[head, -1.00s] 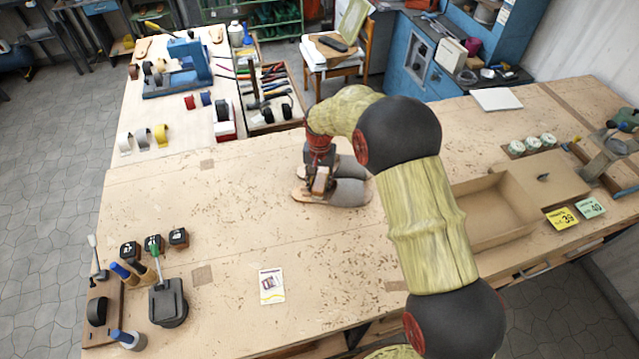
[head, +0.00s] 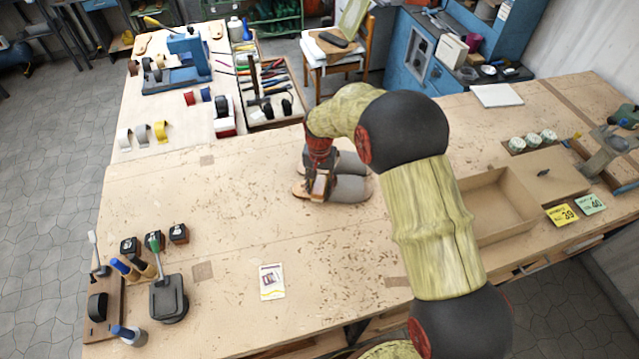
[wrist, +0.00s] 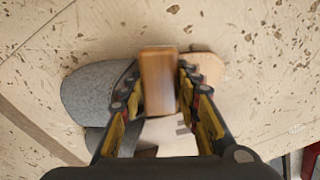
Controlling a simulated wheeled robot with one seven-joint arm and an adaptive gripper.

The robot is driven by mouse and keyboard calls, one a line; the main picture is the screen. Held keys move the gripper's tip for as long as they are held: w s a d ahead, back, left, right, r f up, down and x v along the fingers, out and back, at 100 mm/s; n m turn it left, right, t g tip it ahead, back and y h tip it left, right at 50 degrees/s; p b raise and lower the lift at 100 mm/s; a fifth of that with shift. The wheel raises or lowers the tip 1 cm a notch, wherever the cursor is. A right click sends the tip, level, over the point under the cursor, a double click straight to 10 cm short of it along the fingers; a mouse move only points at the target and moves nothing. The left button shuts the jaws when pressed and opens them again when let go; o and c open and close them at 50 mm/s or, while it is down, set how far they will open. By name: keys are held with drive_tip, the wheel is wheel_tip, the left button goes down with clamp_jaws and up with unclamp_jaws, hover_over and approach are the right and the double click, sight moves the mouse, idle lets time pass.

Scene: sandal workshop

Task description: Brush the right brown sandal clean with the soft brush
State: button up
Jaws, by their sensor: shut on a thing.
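Two sandals lie side by side on the bench. The nearer sandal (head: 349,189) has a tan sole and a broad grey strap; in the wrist view its strap (wrist: 90,90) is at left and its bare sole (wrist: 206,70) at upper right. The other sandal (head: 350,162) lies just behind it, partly hidden by my gripper. My gripper (head: 319,187) points down over the nearer sandal's bare sole end. It is shut on the wooden brush (wrist: 158,80), whose block shows between the fingers. The bristles are hidden, so I cannot tell whether they touch the sole.
An open cardboard box (head: 497,207) stands right of my arm. A card (head: 272,282) lies in front. A dark block (head: 168,300), small jars and a tool board (head: 104,310) are at lower left. A tool tray (head: 266,95) is behind. The bench left of the sandals is clear.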

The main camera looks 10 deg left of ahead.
drive_tip(key=shift+s, duration=0.1)
drive_tip(key=shift+r+p, duration=2.05)
drive_tip(key=shift+r, duration=1.95)
